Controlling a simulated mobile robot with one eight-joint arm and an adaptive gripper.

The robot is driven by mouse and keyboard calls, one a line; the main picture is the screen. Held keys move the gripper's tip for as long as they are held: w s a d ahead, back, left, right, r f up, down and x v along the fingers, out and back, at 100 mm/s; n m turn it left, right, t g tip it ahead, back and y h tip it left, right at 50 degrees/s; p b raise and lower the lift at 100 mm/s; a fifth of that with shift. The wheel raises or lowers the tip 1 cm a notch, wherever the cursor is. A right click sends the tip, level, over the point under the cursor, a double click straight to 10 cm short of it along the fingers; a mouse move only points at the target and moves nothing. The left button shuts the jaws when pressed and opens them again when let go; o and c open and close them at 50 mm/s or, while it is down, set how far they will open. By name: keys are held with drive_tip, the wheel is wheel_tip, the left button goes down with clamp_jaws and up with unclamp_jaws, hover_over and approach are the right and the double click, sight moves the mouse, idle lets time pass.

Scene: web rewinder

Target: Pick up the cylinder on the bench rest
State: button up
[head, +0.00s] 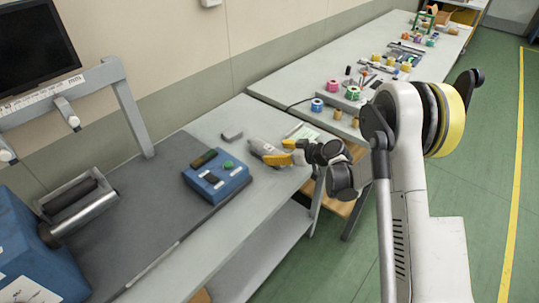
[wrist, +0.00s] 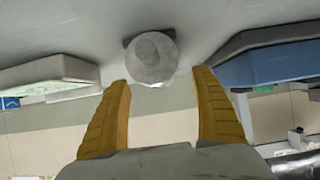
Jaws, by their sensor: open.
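The grey cylinder (head: 261,146) lies on the bench near its right edge in the head view. In the wrist view its pale round end (wrist: 151,58) faces me, with a dark piece, perhaps the rest, partly showing behind it. My gripper (head: 279,152) has yellow fingers and is at the near end of the cylinder. In the wrist view my gripper (wrist: 161,78) is open, with the cylinder end ahead of and between the spread fingertips. I see no finger closed on it. The bench rest is mostly hidden by the cylinder.
A blue box with a green button (head: 216,177) stands left of the cylinder; it also shows in the wrist view (wrist: 265,65). A small grey block (head: 232,135) lies behind. A pale green-white item (wrist: 50,73) is on the other side. A second table (head: 290,92) holds spools.

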sight(269, 151)
drive_tip(key=b+x, duration=0.1)
drive_tip(key=x, duration=0.3)
drive_tip(key=shift+w+a+f+b, duration=0.1)
drive_tip(key=shift+a+f+b, duration=0.05)
drive_tip(key=shift+f+b, duration=0.15)
drive_tip(key=shift+r, duration=0.15)
drive_tip(key=shift+c, duration=0.6)
drive_tip(key=c, duration=1.4)
drive_tip(key=shift+r, duration=0.1)
